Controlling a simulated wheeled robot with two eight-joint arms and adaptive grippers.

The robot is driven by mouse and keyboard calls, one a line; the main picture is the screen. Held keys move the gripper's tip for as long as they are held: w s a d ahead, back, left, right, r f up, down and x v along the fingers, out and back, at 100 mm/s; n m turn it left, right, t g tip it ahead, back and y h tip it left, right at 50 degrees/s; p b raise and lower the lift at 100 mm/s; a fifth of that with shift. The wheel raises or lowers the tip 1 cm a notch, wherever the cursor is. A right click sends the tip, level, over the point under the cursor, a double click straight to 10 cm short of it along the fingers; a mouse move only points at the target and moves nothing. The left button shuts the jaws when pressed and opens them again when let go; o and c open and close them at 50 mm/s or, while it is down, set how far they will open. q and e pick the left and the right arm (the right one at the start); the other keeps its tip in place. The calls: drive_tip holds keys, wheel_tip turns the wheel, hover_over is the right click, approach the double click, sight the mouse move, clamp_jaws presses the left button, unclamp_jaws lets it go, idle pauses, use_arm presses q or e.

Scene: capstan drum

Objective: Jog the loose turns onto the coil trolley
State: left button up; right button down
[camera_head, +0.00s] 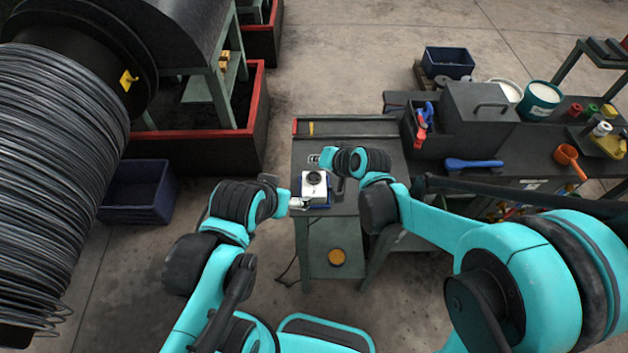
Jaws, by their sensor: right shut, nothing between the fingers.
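A large black drum wound with grey wire (55,170) fills the left side, and loose turns (30,322) hang at its lower end. I cannot make out the coil trolley. A small white control box (314,184) with a black round knob on top sits on the narrow work stand (300,150). My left gripper (298,203) is at the box's lower left side; contact and finger opening are too small to tell. My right gripper (314,159) is shut and empty just beyond the box, over the stand.
A dark blue bin (138,190) stands on the floor beside the drum. A red-edged tray (256,110) lies behind it. Open floor lies at the back.

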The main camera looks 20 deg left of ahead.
sight(316, 179)
wheel_tip(316, 179, down, 5)
drive_tip(key=b, duration=0.3)
drive_tip(key=shift+r, duration=0.1)
idle(1.2)
drive_tip(key=shift+f+b, duration=0.45)
drive_tip(key=shift+b, duration=0.2)
